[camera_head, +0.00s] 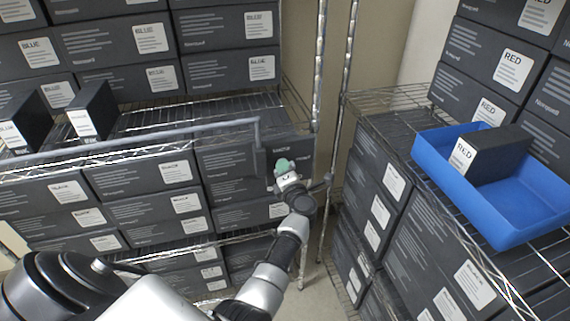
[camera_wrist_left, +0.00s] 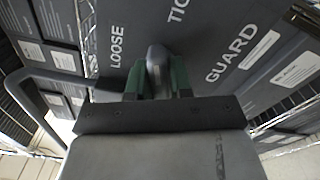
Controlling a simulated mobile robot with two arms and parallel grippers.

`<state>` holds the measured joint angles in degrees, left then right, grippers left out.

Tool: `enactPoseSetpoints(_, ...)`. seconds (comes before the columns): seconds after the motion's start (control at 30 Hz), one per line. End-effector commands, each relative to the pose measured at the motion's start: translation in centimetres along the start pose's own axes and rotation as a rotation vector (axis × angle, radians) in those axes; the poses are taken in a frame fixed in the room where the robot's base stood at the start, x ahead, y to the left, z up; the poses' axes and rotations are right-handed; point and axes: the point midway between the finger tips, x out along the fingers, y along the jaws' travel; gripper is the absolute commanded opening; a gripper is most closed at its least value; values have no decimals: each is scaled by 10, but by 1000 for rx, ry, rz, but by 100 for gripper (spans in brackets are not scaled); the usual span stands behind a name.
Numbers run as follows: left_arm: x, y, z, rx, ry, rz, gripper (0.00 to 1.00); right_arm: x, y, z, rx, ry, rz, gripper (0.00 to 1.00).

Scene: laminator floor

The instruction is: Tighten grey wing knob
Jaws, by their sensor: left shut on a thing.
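The grey wing knob (camera_wrist_left: 156,62) sits on a dark grey panel (camera_wrist_left: 215,30) lettered LOOSE, GUARD and a cut-off "TIG". My left gripper (camera_wrist_left: 158,82), with green fingertips, is shut on the knob, one finger on each side of it. In the head view my left gripper (camera_head: 284,168) reaches up to the right end of the guard by the left shelf. The knob itself is too small or hidden to make out there. My right gripper is in neither view.
A grey guard bar (camera_head: 130,148) runs across the left shelf, which holds dark boxes labelled BLUE (camera_head: 150,38). A blue tray (camera_head: 500,225) with a RED box (camera_head: 497,155) stands on the right rack. A narrow floor gap lies between the racks.

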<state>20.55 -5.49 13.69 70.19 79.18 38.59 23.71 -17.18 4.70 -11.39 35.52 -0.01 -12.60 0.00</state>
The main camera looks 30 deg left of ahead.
Motion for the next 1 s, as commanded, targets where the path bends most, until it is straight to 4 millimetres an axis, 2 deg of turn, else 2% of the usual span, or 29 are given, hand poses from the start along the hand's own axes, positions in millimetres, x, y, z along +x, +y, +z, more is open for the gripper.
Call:
enactPoseSetpoints(0.1,0,4,2,99,0,-1,0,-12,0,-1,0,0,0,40)
enactPoseSetpoints(0.43,0,3,2,313,-1,1,0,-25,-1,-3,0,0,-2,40)
enactPoseSetpoints(1.0,1,1,1,407,-1,3,0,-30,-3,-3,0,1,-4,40)
